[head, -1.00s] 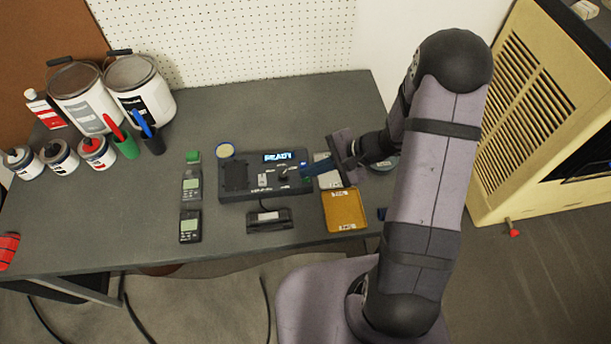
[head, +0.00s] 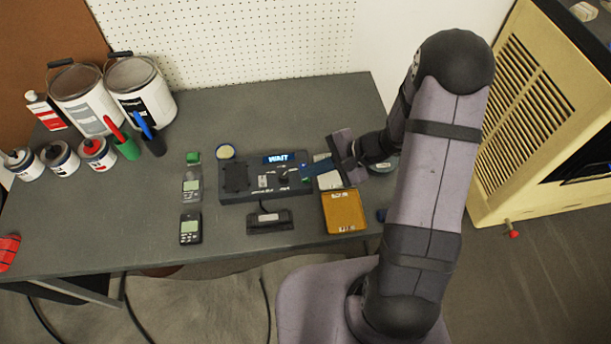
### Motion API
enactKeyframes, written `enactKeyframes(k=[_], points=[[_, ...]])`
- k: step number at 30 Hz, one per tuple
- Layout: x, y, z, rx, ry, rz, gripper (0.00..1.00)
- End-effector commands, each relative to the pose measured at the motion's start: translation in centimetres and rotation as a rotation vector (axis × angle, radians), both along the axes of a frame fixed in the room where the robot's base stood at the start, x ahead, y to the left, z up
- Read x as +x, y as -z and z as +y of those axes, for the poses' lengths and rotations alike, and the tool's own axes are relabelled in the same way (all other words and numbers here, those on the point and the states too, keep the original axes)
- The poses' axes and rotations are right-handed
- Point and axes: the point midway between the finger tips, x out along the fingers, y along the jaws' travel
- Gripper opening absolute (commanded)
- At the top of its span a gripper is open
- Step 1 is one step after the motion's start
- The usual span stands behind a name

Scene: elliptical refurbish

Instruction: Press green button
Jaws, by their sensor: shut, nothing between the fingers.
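A dark control box (head: 238,193) lies on the bench, and its lit blue display (head: 279,159) reads "WAIT". My gripper (head: 308,169) is shut and empty. I cannot tell whether the tips touch the box. A small green block (head: 194,157) sits on the bench left of the box.
Two handheld meters (head: 190,229) lie left of the box. A dark cradle (head: 270,222) lies in front of it, and an orange tray (head: 345,212) lies to the right. Paint cans (head: 143,92) and markers (head: 127,147) stand at the back left.

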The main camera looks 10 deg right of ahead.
Motion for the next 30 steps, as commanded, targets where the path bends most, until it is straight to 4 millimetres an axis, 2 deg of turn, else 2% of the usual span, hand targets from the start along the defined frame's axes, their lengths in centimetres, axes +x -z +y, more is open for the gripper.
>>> enactKeyframes(k=[3,17,30], points=[[0.0,-0.6,0.0,0.000,-0.001,-0.001,0.00],[0.0,-0.8,0.0,0.001,0.000,0.000,0.00],[0.0,-4.3,0.0,0.001,0.001,-0.001,0.00]])
